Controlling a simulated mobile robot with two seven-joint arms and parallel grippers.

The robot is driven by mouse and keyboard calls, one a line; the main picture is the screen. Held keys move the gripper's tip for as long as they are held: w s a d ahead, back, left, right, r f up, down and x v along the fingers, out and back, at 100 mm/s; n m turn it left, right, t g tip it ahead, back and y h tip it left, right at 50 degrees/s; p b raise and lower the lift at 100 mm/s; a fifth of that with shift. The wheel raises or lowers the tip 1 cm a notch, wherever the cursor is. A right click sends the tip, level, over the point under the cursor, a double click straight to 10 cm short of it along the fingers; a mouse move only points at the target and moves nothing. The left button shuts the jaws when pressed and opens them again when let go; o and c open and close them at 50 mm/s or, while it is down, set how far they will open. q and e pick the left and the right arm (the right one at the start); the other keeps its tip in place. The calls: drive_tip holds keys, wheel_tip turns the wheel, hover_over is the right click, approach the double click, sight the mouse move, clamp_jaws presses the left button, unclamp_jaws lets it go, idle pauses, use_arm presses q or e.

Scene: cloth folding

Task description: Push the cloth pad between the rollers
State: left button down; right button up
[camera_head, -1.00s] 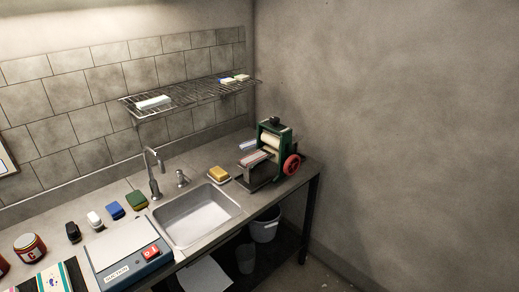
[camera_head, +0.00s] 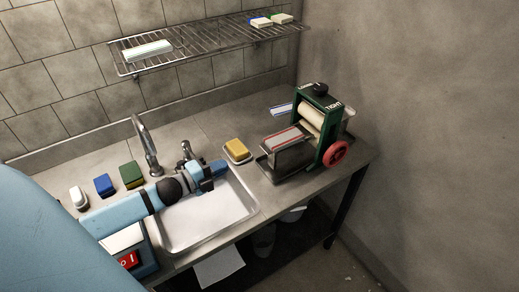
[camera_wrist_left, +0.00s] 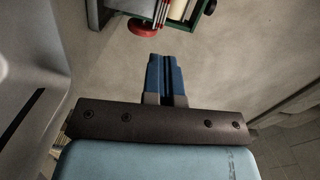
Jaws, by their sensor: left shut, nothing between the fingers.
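The green roller machine (camera_head: 326,148) with cream rollers (camera_head: 311,118) and a red hand wheel (camera_head: 336,154) stands at the right end of the counter. A striped, folded cloth pad (camera_head: 287,138) lies on the dark feed block in front of the rollers. My left gripper (camera_head: 217,172) is over the sink, left of the machine and apart from the pad. Its blue fingers (camera_wrist_left: 166,75) are shut and empty in the left wrist view, with part of the machine at the top edge. My right gripper is not in view.
The sink (camera_head: 206,222) lies under my left arm, with a faucet (camera_head: 147,147) behind it. A yellow sponge on a dish (camera_head: 237,150) sits between sink and machine. A wire shelf (camera_head: 200,45) hangs above.

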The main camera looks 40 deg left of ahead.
use_arm(q)
drive_tip(key=m+h, duration=0.1)
drive_tip(key=p, duration=0.3)
approach(270, 141)
drive_tip(key=x, duration=0.6)
drive_tip(key=shift+m, duration=0.4)
drive_tip(key=shift+d, duration=0.1)
drive_tip(key=b+x, duration=0.1)
drive_tip(key=x, duration=0.2)
drive_tip(key=shift+w, duration=0.1)
drive_tip(key=shift+w+d, duration=0.2)
drive_tip(key=shift+w, duration=0.2)
drive_tip(key=shift+s+r, duration=0.1)
